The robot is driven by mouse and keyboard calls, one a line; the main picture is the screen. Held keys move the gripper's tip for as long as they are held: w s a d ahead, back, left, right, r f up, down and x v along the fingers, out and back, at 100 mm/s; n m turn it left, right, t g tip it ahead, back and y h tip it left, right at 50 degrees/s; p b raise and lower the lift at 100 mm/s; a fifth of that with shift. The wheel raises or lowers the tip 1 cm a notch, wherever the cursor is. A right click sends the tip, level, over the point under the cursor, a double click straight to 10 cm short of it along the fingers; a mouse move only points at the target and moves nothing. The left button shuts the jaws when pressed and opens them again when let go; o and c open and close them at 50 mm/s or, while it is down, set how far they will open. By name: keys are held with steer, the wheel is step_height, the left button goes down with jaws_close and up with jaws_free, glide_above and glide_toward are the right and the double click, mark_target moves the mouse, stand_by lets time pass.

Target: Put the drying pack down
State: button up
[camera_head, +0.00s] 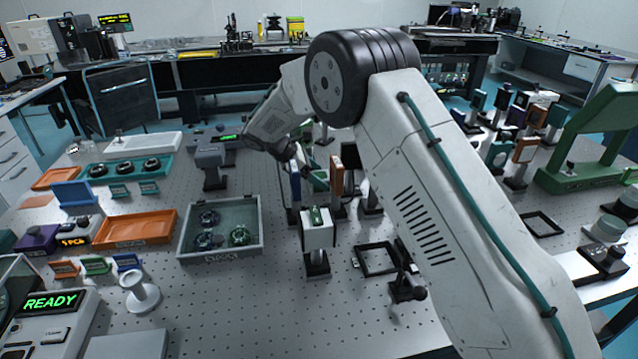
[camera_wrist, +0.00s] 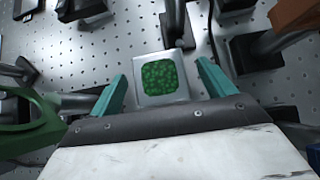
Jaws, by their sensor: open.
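The drying pack appears as a green, bead-textured square (camera_wrist: 160,78) on top of a pale square block (camera_wrist: 158,101) in the wrist view. In the head view the green piece (camera_head: 318,216) sits on a white block (camera_head: 318,236) on a dark post base. My gripper (camera_wrist: 161,72) has two teal fingers spread wide, one on each side of the block, with visible gaps. Nothing is clamped between them. In the head view the gripper is hard to make out among posts behind the block.
A grey tray (camera_head: 186,250) with round parts stands left of the block. A black square frame (camera_head: 358,262) lies to its right. Upright optics on posts crowd the area behind. An orange tray (camera_head: 125,240) lies further left. The perforated table (camera_head: 230,310) is clear in front.

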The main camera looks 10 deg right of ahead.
mark_target(319, 175)
steer(key=x, duration=0.3)
steer(key=shift+f, duration=0.15)
steer(key=c, duration=1.2)
